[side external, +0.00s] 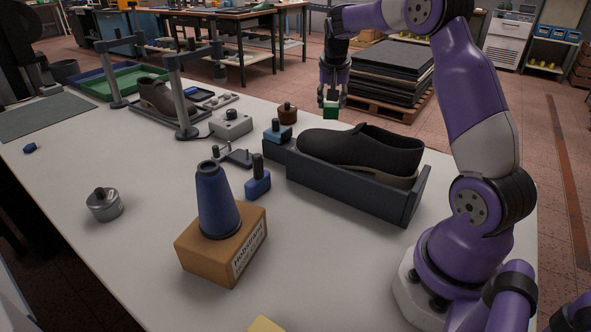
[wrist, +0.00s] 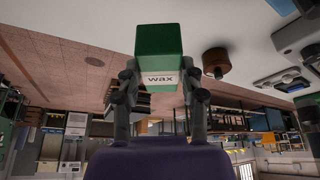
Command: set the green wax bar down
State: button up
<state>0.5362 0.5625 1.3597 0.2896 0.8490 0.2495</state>
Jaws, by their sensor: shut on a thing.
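The green wax bar (side external: 331,110) hangs from my gripper (side external: 331,98) in the side view, at the far side of the table beyond the black shoe. It shows large in the wrist view (wrist: 159,48) with a white "wax" label facing the camera. My gripper's two fingers (wrist: 158,84) are shut on it, one on each side. The bar looks held in the air near the far table edge; its exact height above the surface I cannot tell.
A black shoe (side external: 360,148) sits in a dark tray (side external: 350,190) nearer the camera. A brown round pot (side external: 287,114) stands left of the bar. A blue cone on a brown block (side external: 222,245) and a metal tin (side external: 104,204) stand on the white table (side external: 130,265).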

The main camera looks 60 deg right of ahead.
jog(key=s+a+m+g, duration=0.1)
jog(key=s+m+g, duration=0.1)
jog(key=s+m, duration=0.4)
jog(key=shift+h, duration=0.3)
jog(key=s+d+f, duration=0.1)
jog(key=d+f, duration=0.1)
jog(key=d, duration=0.1)
jog(key=s+d+f, duration=0.1)
jog(key=d+f, duration=0.1)
jog(key=d, duration=0.1)
jog(key=s+d+f, duration=0.1)
jog(key=s+d, duration=0.1)
jog(key=d, duration=0.1)
jog(key=shift+d+f, duration=0.15)
jog(key=shift+f, duration=0.25)
jog(key=shift+d+f, duration=0.15)
jog(key=shift+f, duration=1.95)
jog(key=o, duration=1.2)
jog(key=shift+f, duration=0.15)
